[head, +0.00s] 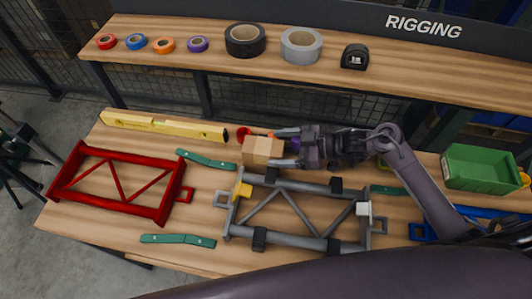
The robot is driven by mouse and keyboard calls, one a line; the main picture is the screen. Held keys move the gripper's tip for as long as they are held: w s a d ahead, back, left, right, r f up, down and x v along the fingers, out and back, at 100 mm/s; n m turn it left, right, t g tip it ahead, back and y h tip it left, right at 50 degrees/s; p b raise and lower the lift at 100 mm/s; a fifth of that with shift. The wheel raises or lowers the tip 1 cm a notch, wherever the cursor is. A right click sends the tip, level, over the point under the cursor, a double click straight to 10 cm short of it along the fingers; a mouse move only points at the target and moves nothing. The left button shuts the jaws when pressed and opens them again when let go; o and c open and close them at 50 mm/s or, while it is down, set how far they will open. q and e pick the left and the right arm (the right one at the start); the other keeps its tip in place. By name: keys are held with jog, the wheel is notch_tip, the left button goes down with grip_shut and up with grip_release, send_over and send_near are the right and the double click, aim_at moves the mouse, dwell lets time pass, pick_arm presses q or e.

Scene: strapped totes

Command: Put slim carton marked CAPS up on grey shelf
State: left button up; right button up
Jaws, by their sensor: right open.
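A small brown cardboard carton (262,150) stands on the wooden bench behind the grey frame; no CAPS marking can be read on it. My right gripper (282,146) comes in from the right and is open, its fingertips at the carton's right side. I cannot tell whether the fingers touch it. No grey shelf shows; the raised shelf (400,75) at the back is wooden, with a dark board reading RIGGING. My left gripper is not in view.
The shelf holds several tape rolls (245,40) and a black tape measure (355,57). A green bin (482,168) stands at right.

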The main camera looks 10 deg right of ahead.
aim_at(266, 146)
jog(key=x, duration=0.1)
jog(key=p+x, duration=0.1)
jog(key=x, duration=0.2)
jog(key=shift+w+a+r+p, duration=0.15)
jog(key=shift+a+r+p, duration=0.2)
jog(key=shift+a, duration=0.1)
jog(key=shift+a+f, duration=0.15)
jog(key=shift+f, duration=0.05)
jog(key=c, duration=1.1)
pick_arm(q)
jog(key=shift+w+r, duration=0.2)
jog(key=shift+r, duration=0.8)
pick_arm(e)
jog(key=shift+w, duration=0.1)
jog(key=shift+c, duration=1.3)
jog(key=shift+r, duration=0.1)
